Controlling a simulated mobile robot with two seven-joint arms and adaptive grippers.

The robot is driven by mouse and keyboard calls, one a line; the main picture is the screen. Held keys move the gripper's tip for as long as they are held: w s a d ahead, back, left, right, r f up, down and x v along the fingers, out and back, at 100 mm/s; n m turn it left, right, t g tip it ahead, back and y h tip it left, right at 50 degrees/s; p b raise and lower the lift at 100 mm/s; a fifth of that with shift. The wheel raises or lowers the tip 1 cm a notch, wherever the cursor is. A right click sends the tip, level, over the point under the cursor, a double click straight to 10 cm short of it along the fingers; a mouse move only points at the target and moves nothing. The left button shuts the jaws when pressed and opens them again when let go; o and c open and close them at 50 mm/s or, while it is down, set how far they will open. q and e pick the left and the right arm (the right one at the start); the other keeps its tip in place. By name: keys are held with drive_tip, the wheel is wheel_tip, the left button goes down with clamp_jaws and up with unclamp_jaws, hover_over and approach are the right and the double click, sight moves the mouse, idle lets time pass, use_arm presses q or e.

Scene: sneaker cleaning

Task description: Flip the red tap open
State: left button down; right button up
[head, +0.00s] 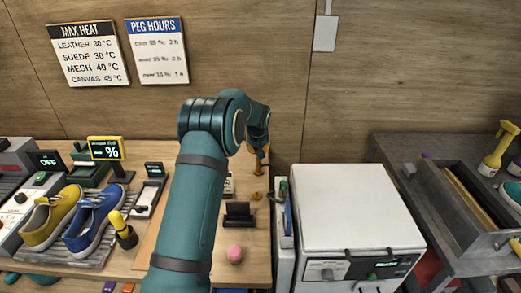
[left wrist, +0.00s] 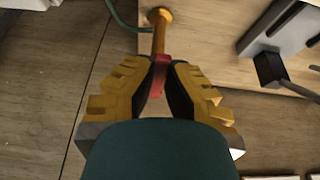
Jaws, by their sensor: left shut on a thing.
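The red tap (left wrist: 160,77) shows in the left wrist view as a red piece at the end of a brass pipe (left wrist: 160,33). My left gripper (left wrist: 163,66) has its yellow-padded fingers on both sides of the red piece and is shut on it. In the head view my left gripper (head: 259,136) is at the back of the bench beside the wall, at the upright brass pipe (head: 258,165). The red piece is hard to make out there, and my arm hides part of the bench. My right gripper is not in view.
A yellow shoe (head: 50,220) and a blue shoe (head: 92,222) sit on a rack at the left. A pink ball (head: 234,254) and a dark stand (head: 239,214) are on the bench near my arm. A white machine (head: 355,210) stands to the right.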

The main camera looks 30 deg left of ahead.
use_arm(q)
drive_tip(key=shift+s+f, duration=0.1)
drive_tip(key=shift+f, duration=0.15)
drive_tip(key=c, duration=0.9)
unclamp_jaws()
drive_tip(key=shift+a, duration=0.1)
drive_tip(key=shift+c, duration=0.2)
drive_tip(key=shift+r, duration=0.1)
drive_tip(key=shift+r, duration=0.4)
drive_tip(key=v, duration=1.1)
drive_tip(key=shift+r, duration=0.15)
